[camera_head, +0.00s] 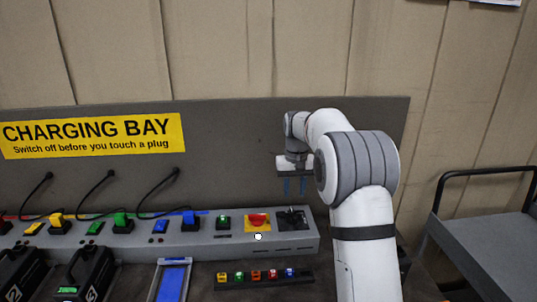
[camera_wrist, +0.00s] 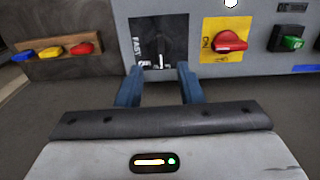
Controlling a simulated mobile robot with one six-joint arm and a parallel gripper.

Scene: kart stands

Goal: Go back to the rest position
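My gripper (camera_head: 295,188) hangs fingers-down above the right end of the grey charging console (camera_head: 305,241). Beyond the fingertips in the wrist view is a black panel (camera_wrist: 174,30) marked FAST with a small lever. In the head view this panel (camera_head: 290,224) lies below my gripper.
A green switch (camera_head: 223,220) is left of the knob. A strip of coloured buttons (camera_head: 256,275) and a blue tray (camera_head: 172,284) lie in front. A grey cart (camera_head: 490,230) stands right.

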